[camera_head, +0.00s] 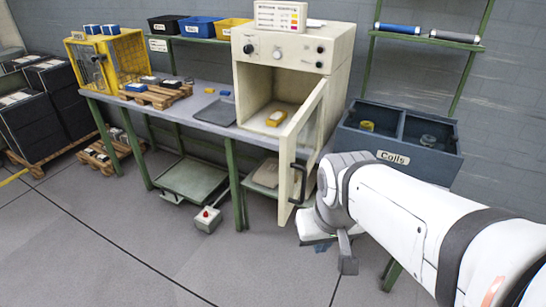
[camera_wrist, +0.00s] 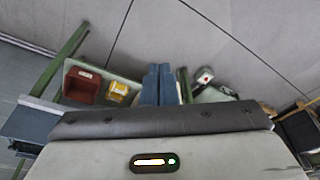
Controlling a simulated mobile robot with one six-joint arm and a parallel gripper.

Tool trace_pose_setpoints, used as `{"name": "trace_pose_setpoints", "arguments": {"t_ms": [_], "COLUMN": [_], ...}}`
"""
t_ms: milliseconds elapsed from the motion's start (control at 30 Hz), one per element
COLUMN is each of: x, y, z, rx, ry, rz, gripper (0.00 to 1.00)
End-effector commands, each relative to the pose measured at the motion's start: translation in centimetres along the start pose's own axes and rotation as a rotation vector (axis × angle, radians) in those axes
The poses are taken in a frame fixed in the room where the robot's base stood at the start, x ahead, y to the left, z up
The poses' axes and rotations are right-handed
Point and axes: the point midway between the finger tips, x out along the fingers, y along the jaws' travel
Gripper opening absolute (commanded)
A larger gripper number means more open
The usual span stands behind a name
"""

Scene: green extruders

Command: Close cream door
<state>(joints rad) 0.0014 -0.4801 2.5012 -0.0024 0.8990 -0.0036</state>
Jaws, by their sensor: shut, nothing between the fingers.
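The cream door (camera_head: 285,172) stands wide open, swung out toward the viewer from the right side of the cream oven-like cabinet (camera_head: 340,52). It has a glass pane and a dark handle (camera_head: 297,184) on its outer face. A yellow object (camera_head: 276,118) lies inside the open chamber. My gripper (camera_head: 347,262) points down, to the right of the door's lower end and apart from the handle in the picture. Its fingers are together and empty in the wrist view (camera_wrist: 159,86). I cannot make out the door in the wrist view.
A dark bin labelled "Coils" (camera_head: 445,150) stands right of the cabinet, behind my arm. A grey bench (camera_head: 185,108) with a pallet (camera_head: 155,95) is on the left. A red-button box (camera_head: 207,220) sits on the floor.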

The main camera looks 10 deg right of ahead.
Motion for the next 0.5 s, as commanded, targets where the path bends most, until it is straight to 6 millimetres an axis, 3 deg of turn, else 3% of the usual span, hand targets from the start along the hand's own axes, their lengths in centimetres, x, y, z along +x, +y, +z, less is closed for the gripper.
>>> {"name": "trace_pose_setpoints", "arguments": {"t_ms": [167, 267, 400, 500], "x": [0.7, 2.7, 7.0, 9.8], "y": [0.0, 0.0, -0.5, -0.8], "z": [0.2, 0.7, 1.0, -0.4], "rx": [0.040, 0.171, 0.575, 0.927], "ry": [-0.023, -0.104, -0.322, -0.511], "rz": [-0.015, -0.072, -0.247, -0.437], "gripper": [0.00, 0.00, 0.00, 0.00]}}
